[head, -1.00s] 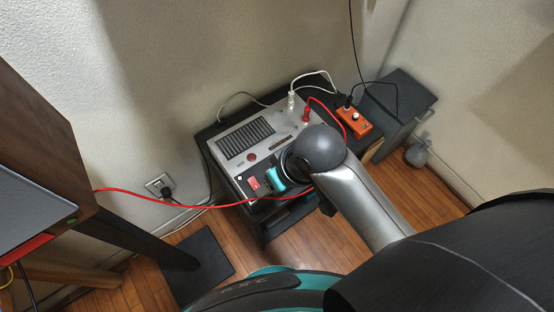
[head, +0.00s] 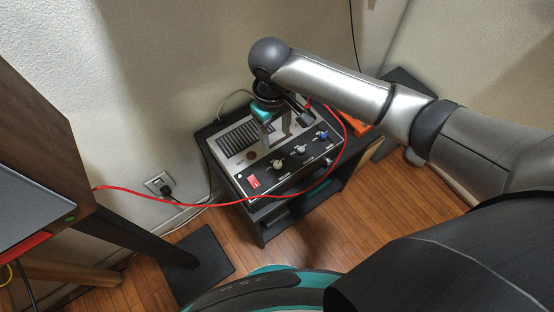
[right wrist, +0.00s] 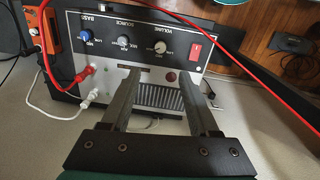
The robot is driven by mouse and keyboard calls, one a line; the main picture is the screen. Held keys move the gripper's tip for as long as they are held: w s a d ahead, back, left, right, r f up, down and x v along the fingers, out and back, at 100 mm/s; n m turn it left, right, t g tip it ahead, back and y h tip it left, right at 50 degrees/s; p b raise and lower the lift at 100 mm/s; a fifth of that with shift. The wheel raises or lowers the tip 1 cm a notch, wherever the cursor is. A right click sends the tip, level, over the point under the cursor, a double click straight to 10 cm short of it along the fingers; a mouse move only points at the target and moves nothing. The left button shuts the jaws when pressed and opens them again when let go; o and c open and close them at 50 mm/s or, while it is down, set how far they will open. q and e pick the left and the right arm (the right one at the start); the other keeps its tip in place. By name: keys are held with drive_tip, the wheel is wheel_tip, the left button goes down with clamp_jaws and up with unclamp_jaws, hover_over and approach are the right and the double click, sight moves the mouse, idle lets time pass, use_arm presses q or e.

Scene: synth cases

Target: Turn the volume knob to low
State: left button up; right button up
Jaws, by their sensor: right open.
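The volume knob (head: 277,163) is a pale knob on the dark sloped front panel of a grey amplifier (head: 228,165). It is the knob nearest the red switch (head: 254,181). In the right wrist view the volume knob (right wrist: 161,46) sits below its VOLUME label; its pointer is too small to read surely. My right gripper (head: 279,140) is open and empty above the amplifier, behind the knob row. In the right wrist view its two fingers (right wrist: 160,74) point toward the volume knob, apart from it. My left gripper is not in view.
The source knob (head: 300,149) and blue bass knob (head: 322,135) are beside the volume knob. A red cable (head: 190,199) runs past the amplifier's front. An orange box (head: 356,122) is at its right.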

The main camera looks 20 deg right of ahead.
sight(277, 163)
drive_tip(key=f+b, duration=0.2)
drive_tip(key=f, duration=0.4)
drive_tip(key=f+b, duration=0.2)
drive_tip(key=f, duration=0.5)
drive_tip(key=shift+w+d+b, duration=0.1)
drive_tip(key=shift+d+b, duration=0.1)
drive_tip(key=shift+b, duration=0.1)
drive_tip(key=shift+f, duration=0.5)
drive_tip(key=c, duration=0.6)
clamp_jaws()
